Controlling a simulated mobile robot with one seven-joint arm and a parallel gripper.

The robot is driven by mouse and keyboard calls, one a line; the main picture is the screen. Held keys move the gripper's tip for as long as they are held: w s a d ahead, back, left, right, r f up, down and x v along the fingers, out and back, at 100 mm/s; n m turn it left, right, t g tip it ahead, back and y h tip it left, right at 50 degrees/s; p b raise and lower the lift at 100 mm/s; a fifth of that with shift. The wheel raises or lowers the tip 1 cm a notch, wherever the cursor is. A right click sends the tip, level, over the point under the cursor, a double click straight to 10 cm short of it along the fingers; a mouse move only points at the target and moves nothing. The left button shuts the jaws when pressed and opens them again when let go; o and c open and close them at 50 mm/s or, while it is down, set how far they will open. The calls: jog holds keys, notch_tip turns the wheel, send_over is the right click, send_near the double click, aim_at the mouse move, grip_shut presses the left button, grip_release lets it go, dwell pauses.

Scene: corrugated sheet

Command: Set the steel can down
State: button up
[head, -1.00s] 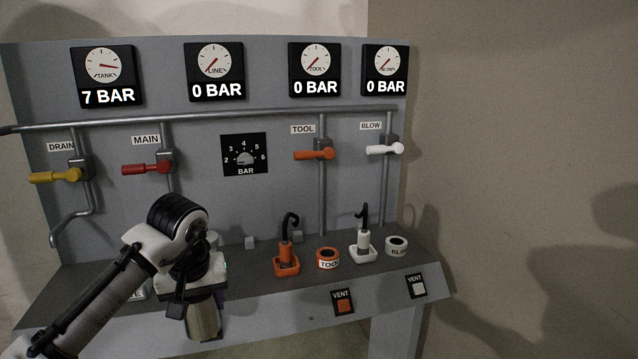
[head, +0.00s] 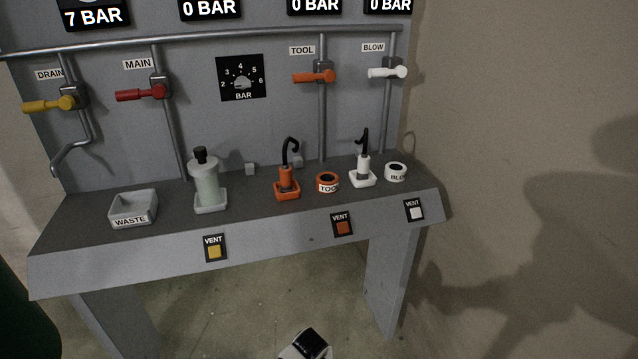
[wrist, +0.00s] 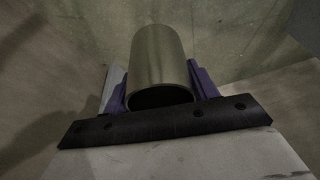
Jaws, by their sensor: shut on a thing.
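The steel can (wrist: 158,58) is a plain, dull metal cylinder in the wrist view. Its dark round open end faces the wrist camera. My gripper (wrist: 160,88) is shut on it, with a purple finger on either side. Behind the can the wrist view shows only blurred floor and pale surfaces, and no surface is seen touching it. In the head view neither the can nor the fingers show; only a small white and black piece of my arm shows at the bottom edge.
The grey bench (head: 150,255) carries a WASTE tray (head: 133,222), a capped pale cylinder (head: 206,185), orange and white hooked fittings and two rings. Bare strips lie along its front. Valve levers stick out from the panel (head: 190,70). Open floor (head: 240,300) shows below, between the bench legs.

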jog(key=shift+s+d+f, duration=0.25)
jog(key=shift+d+f, duration=0.15)
jog(key=shift+d, duration=0.2)
jog(key=shift+s+d+f, duration=0.25)
jog(key=shift+d+f, duration=0.1)
jog(key=shift+d, duration=0.25)
jog(key=shift+w+a+r, duration=0.1)
jog(key=shift+w+a, duration=0.05)
jog(key=shift+a, duration=0.05)
